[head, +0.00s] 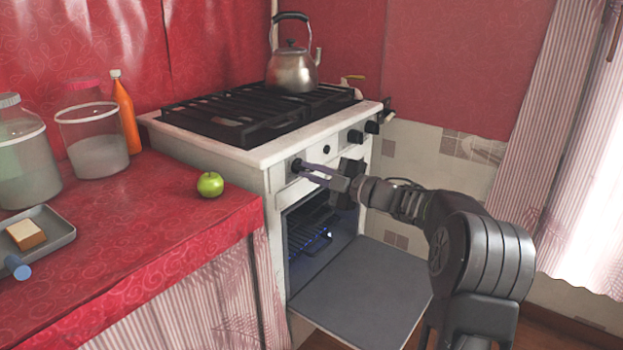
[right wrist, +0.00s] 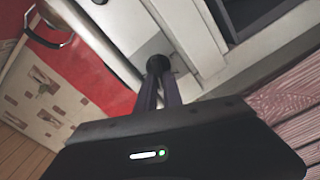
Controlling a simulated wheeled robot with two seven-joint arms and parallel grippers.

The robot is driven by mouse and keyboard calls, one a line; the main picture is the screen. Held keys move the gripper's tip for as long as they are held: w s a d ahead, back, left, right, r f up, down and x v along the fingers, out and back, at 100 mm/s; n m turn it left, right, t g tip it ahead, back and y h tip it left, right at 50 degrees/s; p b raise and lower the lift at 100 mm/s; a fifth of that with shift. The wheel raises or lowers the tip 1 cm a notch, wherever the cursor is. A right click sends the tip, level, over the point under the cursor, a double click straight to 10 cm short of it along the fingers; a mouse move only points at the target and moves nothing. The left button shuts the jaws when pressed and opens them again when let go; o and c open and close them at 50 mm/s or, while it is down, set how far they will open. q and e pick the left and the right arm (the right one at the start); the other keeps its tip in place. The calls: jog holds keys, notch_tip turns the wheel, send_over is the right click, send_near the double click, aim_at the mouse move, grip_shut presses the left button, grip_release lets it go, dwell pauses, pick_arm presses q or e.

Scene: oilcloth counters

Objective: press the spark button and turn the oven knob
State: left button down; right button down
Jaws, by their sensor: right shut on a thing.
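A white stove (head: 275,150) stands to the right of the counter, with black knobs along its front panel. My right gripper (head: 303,170) reaches the panel's left end and is shut on the dark leftmost knob (head: 296,163), which I take for the oven knob. In the right wrist view the two fingers pinch the round black knob (right wrist: 158,65) from both sides. A small black button (head: 326,149), likely the spark button, sits on the panel right of that knob, clear of the fingers. The knob's angle is hard to read. My left gripper is not in view.
The oven door (head: 365,285) hangs open below my right arm. A rack (head: 308,230) shows inside with a bluish glow. A kettle (head: 292,70) stands on the grates. A green apple (head: 210,184) lies near the edge of the red counter (head: 150,215).

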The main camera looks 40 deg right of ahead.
jog(key=shift+f+n+b, duration=0.2)
jog(key=shift+n+b, duration=1.1)
jog(key=shift+n, duration=0.45)
jog(key=shift+f+n+b, duration=0.25)
jog(key=shift+n+b, duration=1.1)
jog(key=shift+n, duration=0.45)
jog(key=shift+f+n+b, duration=0.2)
jog(key=shift+n+b, duration=1.1)
jog(key=shift+n, duration=0.45)
jog(key=c, duration=1.5)
grip_release()
jog(key=shift+r, duration=0.1)
jog(key=shift+s, duration=0.1)
jog(key=shift+p+v, duration=0.9)
jog(key=shift+v, duration=2.9)
